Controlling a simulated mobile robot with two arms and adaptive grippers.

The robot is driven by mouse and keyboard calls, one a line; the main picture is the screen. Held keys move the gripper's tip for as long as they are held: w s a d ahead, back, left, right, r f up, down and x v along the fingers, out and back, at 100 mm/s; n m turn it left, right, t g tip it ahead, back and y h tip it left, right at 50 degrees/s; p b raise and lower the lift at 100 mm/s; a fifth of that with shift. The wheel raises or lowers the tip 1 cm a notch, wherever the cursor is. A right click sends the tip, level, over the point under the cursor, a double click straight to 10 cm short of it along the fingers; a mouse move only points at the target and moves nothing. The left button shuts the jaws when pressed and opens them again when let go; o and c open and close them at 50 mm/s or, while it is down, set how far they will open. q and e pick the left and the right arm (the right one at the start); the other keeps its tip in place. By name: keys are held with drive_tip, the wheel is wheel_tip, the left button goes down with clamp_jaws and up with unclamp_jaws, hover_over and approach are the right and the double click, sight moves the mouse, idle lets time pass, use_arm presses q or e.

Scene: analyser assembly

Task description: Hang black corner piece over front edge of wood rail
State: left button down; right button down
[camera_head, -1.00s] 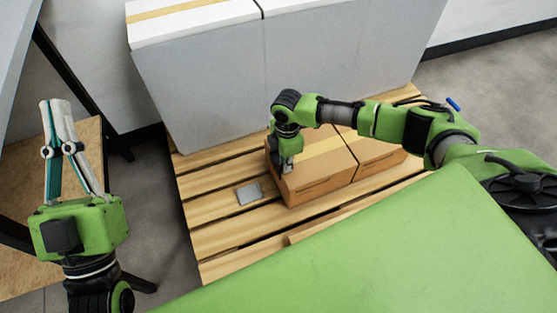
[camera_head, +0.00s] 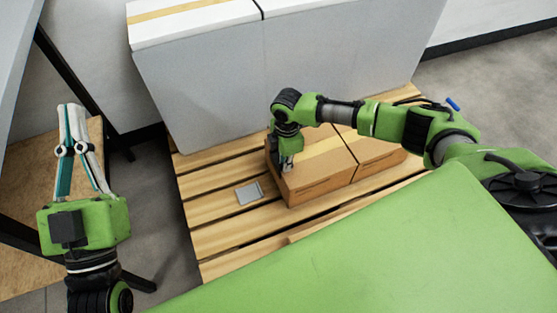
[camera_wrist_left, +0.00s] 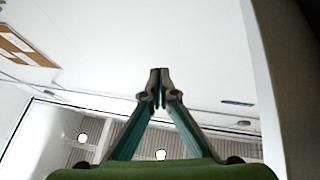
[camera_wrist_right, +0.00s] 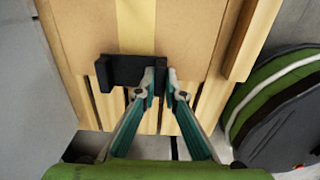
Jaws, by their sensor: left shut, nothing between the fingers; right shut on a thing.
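The black corner piece (camera_wrist_right: 128,72) shows in the right wrist view as a dark block with a raised end, in front of the cardboard box. My right gripper (camera_wrist_right: 163,78) is shut on its right end. In the head view the right gripper (camera_head: 287,167) points down at the left end of the cardboard boxes (camera_head: 315,180); the piece cannot be made out there. Wooden slats (camera_wrist_right: 158,115) lie below the piece; I cannot tell which is the rail, or whether the piece touches wood. My left gripper (camera_head: 73,108) is shut and empty, pointing up; it also shows in the left wrist view (camera_wrist_left: 159,75).
The boxes stand on a slatted wooden pallet (camera_head: 210,208). A flat grey plate (camera_head: 249,193) lies on the slats left of them. Large grey blocks (camera_head: 200,85) stand behind. A green surface (camera_head: 370,250) fills the front. A wooden board (camera_head: 30,265) is at left.

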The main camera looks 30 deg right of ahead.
drive_tip(key=shift+r, duration=0.25)
drive_tip(key=shift+r+p, duration=0.35)
drive_tip(key=shift+p, duration=0.3)
drive_tip(key=shift+r+p, duration=0.75)
drive_tip(key=shift+p, duration=0.05)
drive_tip(key=shift+r+p, duration=0.25)
drive_tip(key=shift+p, duration=0.05)
use_arm(q)
wheel_tip(320, 180, down, 19)
drive_tip(key=a+g+y, duration=0.2)
drive_tip(key=g+y, duration=0.1)
drive_tip(key=g, duration=0.7)
drive_tip(key=shift+a+f+n, duration=0.2)
drive_tip(key=shift+n, duration=0.1)
use_arm(e)
drive_tip(key=shift+r, duration=0.15)
idle(2.4)
use_arm(q)
drive_tip(key=shift+w, duration=0.15)
